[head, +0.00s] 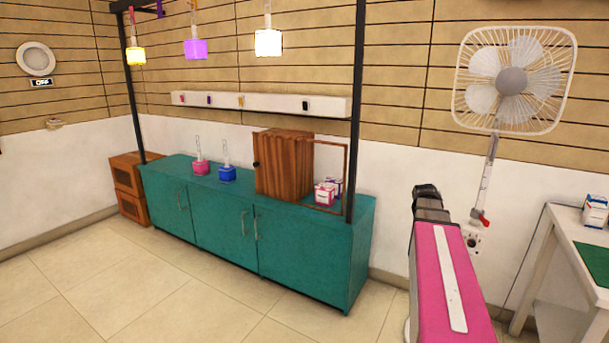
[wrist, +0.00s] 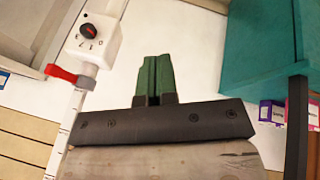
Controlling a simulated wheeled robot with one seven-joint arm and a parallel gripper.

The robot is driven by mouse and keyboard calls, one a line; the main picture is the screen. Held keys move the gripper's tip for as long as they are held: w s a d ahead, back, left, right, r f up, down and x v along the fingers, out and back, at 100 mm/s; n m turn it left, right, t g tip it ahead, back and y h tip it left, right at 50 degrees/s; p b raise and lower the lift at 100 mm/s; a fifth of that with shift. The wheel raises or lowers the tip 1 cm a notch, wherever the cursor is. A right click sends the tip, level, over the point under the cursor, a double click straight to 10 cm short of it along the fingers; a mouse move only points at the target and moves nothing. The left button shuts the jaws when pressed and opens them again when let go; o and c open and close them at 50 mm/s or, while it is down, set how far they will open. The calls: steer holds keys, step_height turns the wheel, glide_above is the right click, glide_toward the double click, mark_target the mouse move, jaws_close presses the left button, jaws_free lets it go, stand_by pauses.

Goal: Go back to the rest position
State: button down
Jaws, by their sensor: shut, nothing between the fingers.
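My gripper (wrist: 154,80) shows in the wrist view, its two green fingers pressed together with nothing between them. In the head view my pink arm rises at the lower right, and the dark gripper end (head: 427,192) is at its top. The fingers cannot be made out there. The gripper is in free air between the teal cabinet (head: 300,250) and the white fan (head: 512,82), touching neither as far as I can see.
The cabinet carries a wooden box (head: 284,165), pink and white boxes (head: 326,194), a pink bulb (head: 201,168) and a blue bulb (head: 227,173). Lit lamps (head: 268,42) hang above. A white table (head: 565,222) stands at right. The tiled floor (head: 130,290) is clear at left.

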steer(key=s+a+f+n+g+y, duration=0.1)
steer(key=s+a+f, duration=0.45)
steer(key=a, duration=0.45)
steer(key=s+a+f+g+y, duration=0.15)
steer(key=s+a+f, duration=0.25)
steer(key=a+f, duration=0.4)
steer(key=s+a+f+n+g+y, duration=0.15)
steer(key=s+a+f, duration=0.35)
steer(key=a, duration=0.6)
steer(key=m+g+h, duration=0.2)
steer(key=h, duration=1.6)
glide_toward(484, 223)
steer(key=d, duration=0.5)
steer(key=s+d, duration=0.1)
steer(key=d, duration=0.1)
steer(key=shift+d, duration=0.15)
steer(key=shift+s+d+r, duration=0.1)
